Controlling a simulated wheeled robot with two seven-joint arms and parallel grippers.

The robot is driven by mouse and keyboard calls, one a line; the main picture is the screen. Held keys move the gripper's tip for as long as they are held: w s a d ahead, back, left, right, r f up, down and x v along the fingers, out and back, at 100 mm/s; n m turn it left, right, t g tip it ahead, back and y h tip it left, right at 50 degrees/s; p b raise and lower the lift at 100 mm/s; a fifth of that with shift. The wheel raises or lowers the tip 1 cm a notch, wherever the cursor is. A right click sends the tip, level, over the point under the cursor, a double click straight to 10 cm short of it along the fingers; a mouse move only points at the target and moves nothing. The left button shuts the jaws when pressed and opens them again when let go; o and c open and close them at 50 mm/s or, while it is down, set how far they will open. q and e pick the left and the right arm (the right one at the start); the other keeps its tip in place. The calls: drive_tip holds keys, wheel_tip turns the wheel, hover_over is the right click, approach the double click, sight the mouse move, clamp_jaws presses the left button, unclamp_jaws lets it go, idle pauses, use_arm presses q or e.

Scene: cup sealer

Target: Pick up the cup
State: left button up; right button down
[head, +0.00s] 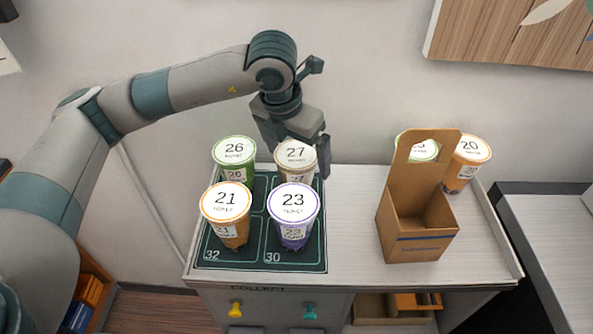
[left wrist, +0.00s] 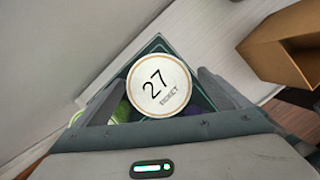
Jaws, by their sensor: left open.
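Several lidded cups stand on a dark green mat (head: 255,262) with marked squares: cup 26 (head: 234,150) with a green lid rim, cup 27 (head: 296,153) with a pale beige rim, cup 21 (head: 226,203) with an orange rim and cup 23 (head: 293,204) with a purple rim. My left gripper (head: 297,150) comes down from behind cup 27, with its fingers on either side of that cup. In the left wrist view the lid of cup 27 (left wrist: 158,88) lies between the open fingers (left wrist: 160,100). Whether they touch the cup is hidden. My right gripper is not in view.
A brown cardboard carrier (head: 418,235) stands on the counter right of the mat. Behind it are cup 20 (head: 470,152) with an orange rim and a partly hidden green-rimmed cup (head: 427,151). The counter (head: 350,235) is clear between mat and carrier. A wall (head: 370,90) rises behind.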

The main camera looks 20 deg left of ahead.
use_arm(q)
drive_tip(key=shift+f+p, duration=0.3)
drive_tip(key=shift+p, duration=0.05)
drive_tip(key=p+x, duration=0.1)
drive_tip(key=x, duration=0.2)
drive_tip(key=shift+a, duration=0.1)
drive_tip(key=shift+w+f, duration=0.15)
drive_tip(key=shift+f, duration=0.25)
drive_tip(key=c, duration=1.5)
